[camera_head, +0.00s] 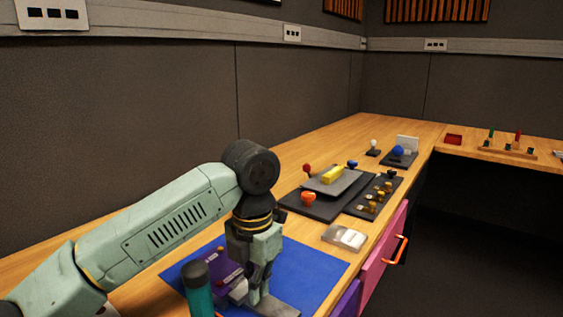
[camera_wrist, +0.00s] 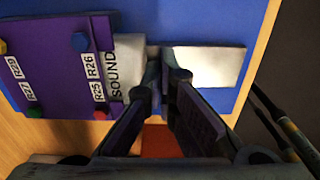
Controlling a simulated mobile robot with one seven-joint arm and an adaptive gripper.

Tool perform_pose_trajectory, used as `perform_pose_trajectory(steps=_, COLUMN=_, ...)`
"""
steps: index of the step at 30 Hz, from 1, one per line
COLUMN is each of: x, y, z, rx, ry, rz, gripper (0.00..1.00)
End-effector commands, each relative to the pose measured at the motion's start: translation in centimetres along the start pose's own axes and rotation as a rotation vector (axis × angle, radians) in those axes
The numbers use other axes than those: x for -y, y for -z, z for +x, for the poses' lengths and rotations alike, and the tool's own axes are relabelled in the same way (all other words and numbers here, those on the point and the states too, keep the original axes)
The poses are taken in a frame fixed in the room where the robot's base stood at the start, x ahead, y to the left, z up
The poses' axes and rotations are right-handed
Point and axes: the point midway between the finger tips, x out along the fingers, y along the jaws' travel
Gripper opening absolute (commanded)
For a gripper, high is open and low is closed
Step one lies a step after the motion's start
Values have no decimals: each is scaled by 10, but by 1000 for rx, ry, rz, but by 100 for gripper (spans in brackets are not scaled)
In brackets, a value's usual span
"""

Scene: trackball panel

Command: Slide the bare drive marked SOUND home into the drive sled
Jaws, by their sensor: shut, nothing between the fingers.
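The drive sled (camera_wrist: 50,65) is a purple plate with labels such as R26 and R25, lying on a blue mat; it also shows in the head view (camera_head: 228,262). The bare drive (camera_wrist: 128,62), pale and marked SOUND, meets the sled's right edge in the wrist view. How deep it sits in the sled I cannot tell. My gripper (camera_wrist: 161,80) is shut and empty, with its fingertips just right of the drive's outer end. Whether they touch it is unclear. A flat grey plate (camera_wrist: 207,66) extends right of the fingertips. In the head view my gripper (camera_head: 258,295) is low over the mat.
The blue mat (camera_head: 318,268) has bare room on its right. A teal cylinder with a dark top (camera_head: 200,292) stands in front of the sled. A small grey-and-white box (camera_head: 345,237) and a dark control panel (camera_head: 318,206) with knobs lie farther back. A pink drawer (camera_head: 378,262) is below the desk edge.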

Motion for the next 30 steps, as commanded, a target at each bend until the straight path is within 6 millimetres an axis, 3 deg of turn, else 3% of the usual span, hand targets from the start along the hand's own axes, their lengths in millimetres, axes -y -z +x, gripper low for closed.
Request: perform_pose_trajectory(steps=30, x=-27, y=0, z=-1, rx=0, ry=0, rz=0, gripper=0)
